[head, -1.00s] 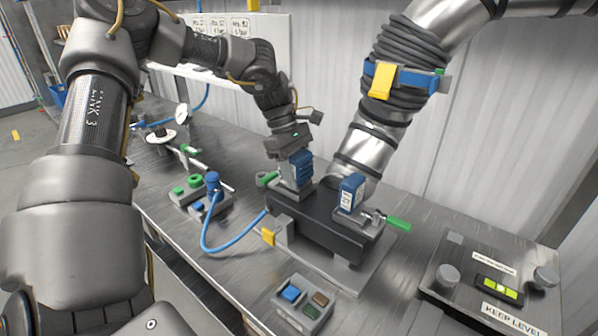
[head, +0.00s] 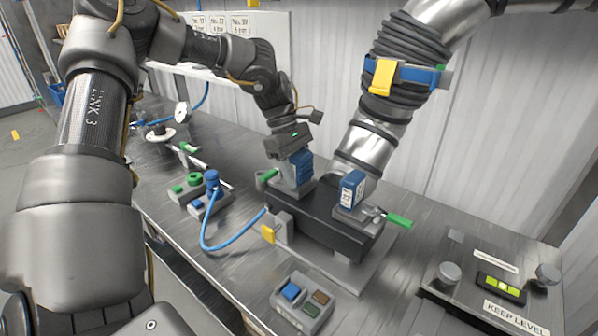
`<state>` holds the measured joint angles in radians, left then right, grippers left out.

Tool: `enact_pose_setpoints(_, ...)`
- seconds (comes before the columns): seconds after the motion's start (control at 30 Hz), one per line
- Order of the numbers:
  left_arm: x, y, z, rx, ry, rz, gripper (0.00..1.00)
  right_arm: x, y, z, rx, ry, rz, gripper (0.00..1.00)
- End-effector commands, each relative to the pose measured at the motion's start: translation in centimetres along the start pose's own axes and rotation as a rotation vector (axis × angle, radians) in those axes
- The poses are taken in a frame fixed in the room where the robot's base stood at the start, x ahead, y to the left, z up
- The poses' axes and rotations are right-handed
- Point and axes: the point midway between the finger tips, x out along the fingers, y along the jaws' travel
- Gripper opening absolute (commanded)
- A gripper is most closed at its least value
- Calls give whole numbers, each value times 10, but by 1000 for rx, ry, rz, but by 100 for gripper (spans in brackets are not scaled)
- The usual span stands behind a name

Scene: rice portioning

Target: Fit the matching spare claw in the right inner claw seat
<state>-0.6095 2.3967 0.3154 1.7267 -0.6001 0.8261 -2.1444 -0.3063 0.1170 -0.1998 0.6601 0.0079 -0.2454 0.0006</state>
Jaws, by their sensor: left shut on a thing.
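My left gripper (head: 298,155) is shut on a blue block-shaped claw (head: 302,170), at the left end of a black fixture (head: 318,218). The claw is over a grey seat there; whether it is fully seated is hidden. A second blue claw (head: 353,187) with a white label stands upright on a grey seat at the fixture's right end. Green-handled levers show beside the left seat (head: 267,177) and the right seat (head: 399,220). A small grey tray (head: 277,303) in front holds blue, brown and green pieces. My right gripper is not in view.
A silver corrugated duct (head: 376,145) comes down close behind the fixture. A blue hose (head: 222,250) loops in front, by a blue-knobbed fitting (head: 211,183). A level panel (head: 497,285) is at the right. Bare metal bench lies between tray and fixture.

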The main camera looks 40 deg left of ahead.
Motion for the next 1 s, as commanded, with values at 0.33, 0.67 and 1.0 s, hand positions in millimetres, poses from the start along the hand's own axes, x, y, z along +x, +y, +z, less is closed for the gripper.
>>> enact_pose_setpoints(0.33, -1, 0, 1, 1, 0, 1, 66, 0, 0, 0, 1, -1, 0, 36)
enact_pose_setpoints(0.67, 0, 0, 0, -1, 1, 0, 84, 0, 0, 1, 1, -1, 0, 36)
enact_pose_setpoints(1.0, 0, 0, 0, -1, 0, 0, 98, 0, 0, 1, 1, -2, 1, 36)
